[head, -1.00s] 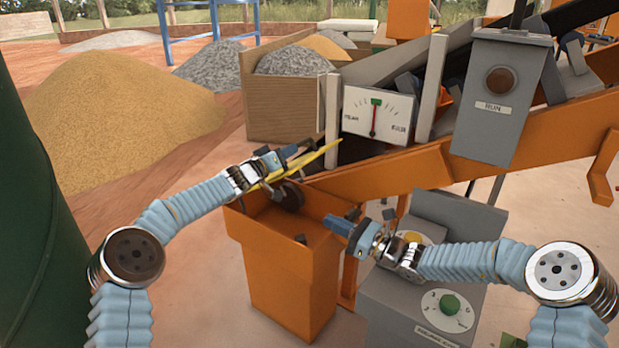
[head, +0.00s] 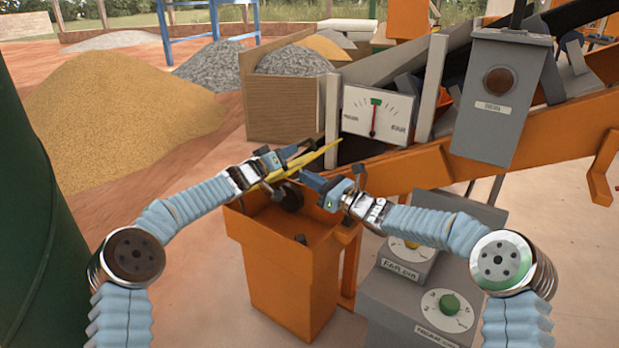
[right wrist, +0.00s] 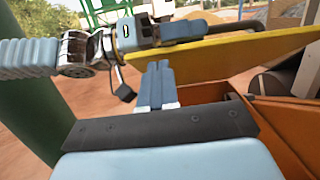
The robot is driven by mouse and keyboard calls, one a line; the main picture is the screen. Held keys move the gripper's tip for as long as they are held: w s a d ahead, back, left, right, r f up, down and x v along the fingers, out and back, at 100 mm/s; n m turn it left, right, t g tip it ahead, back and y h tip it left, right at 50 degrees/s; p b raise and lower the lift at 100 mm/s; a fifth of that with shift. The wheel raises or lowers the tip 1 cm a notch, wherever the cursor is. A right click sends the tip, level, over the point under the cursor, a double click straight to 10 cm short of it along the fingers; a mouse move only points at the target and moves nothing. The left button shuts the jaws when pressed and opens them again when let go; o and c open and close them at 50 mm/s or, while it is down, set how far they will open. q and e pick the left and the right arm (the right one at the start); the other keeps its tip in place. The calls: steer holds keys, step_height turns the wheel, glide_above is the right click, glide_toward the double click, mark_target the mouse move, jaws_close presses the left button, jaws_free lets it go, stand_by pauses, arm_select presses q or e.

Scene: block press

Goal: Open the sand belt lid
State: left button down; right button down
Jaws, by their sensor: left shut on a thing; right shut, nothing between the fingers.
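The yellow lid (head: 322,157) shows nearly edge-on and tilted above the orange hopper box (head: 290,262) in the head view. It appears as a broad yellow plate (right wrist: 235,58) in the right wrist view. My left gripper (head: 293,158) is shut on the lid at its left side; its fingers also show along the lid's upper edge in the right wrist view (right wrist: 185,30). My right gripper (head: 312,181) is shut and empty, just below and right of the lid. Its fingertips (right wrist: 158,68) are close to the lid's face; I cannot tell whether they touch.
A dial gauge (head: 376,115) and the grey RUN box (head: 500,98) stand behind on the orange conveyor frame (head: 540,145). Grey knob boxes (head: 445,312) stand at the lower right. A dark green cylinder (head: 35,230) is at the left. A dark roller (head: 289,196) sits in the hopper box.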

arm_select(q)
steer(key=shift+f, duration=0.1)
arm_select(e)
steer(key=shift+w+a+r, duration=0.15)
steer(key=shift+r, duration=0.1)
arm_select(q)
steer(key=shift+a, duration=0.1)
steer(key=shift+d+f, duration=0.2)
steer(key=shift+d, duration=0.1)
arm_select(e)
steer(key=shift+w+a+r, duration=0.15)
steer(key=shift+a+r, duration=0.15)
steer(key=shift+r, duration=0.3)
steer(key=shift+w+a+r, duration=0.15)
steer(key=shift+a+r, duration=0.1)
steer(key=shift+r, duration=0.35)
arm_select(q)
steer(key=c, duration=1.1)
jaws_free()
arm_select(e)
steer(key=shift+a, duration=0.1)
arm_select(q)
steer(key=shift+s, duration=0.15)
